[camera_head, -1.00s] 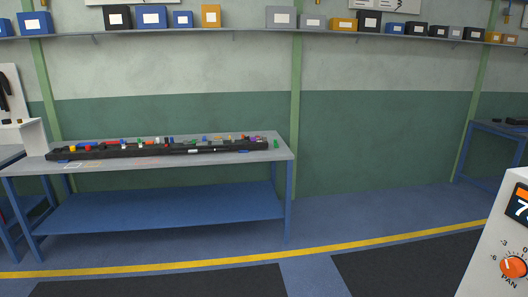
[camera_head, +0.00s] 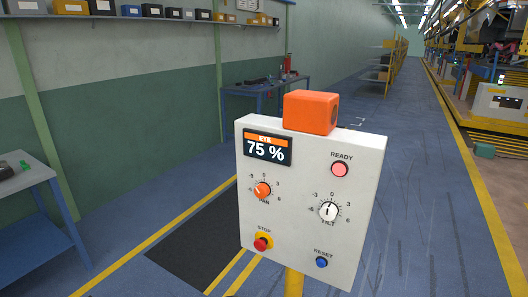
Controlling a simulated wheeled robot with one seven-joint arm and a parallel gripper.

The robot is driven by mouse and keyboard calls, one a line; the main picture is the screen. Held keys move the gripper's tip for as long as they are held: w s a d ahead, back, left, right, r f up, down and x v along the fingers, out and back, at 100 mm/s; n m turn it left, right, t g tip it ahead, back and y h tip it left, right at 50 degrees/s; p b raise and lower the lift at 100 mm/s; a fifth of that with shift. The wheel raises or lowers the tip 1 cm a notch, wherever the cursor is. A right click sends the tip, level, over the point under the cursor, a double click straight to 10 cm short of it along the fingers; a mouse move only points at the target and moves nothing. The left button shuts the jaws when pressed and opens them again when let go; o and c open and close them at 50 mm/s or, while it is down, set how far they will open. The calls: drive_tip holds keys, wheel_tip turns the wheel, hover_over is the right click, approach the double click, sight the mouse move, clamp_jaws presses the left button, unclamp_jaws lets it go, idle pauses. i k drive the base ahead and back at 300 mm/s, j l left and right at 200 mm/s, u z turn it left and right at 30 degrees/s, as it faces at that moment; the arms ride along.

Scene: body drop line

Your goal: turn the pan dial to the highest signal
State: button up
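The pan dial (camera_head: 262,190) is an orange knob on the left of a white control panel (camera_head: 300,235), with a scale around it marked from -6 to 6. Its white pointer line looks turned to the upper left, toward the negative side; the exact mark is too small to tell. Above it, a display (camera_head: 267,148) headed EYE reads 75 %. The white tilt dial (camera_head: 328,211) is to the right, its pointer roughly upright near 0. My gripper is not in view.
The panel also has a pink-red READY lamp (camera_head: 339,169), a red STOP button (camera_head: 261,244) and a blue RESET button (camera_head: 321,262). An orange box (camera_head: 310,112) sits on top. A yellow post (camera_head: 293,282) holds it. Blue benches stand left and behind; the aisle right is clear.

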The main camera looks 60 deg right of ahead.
sight(262, 190)
drive_tip(key=z, duration=2.05)
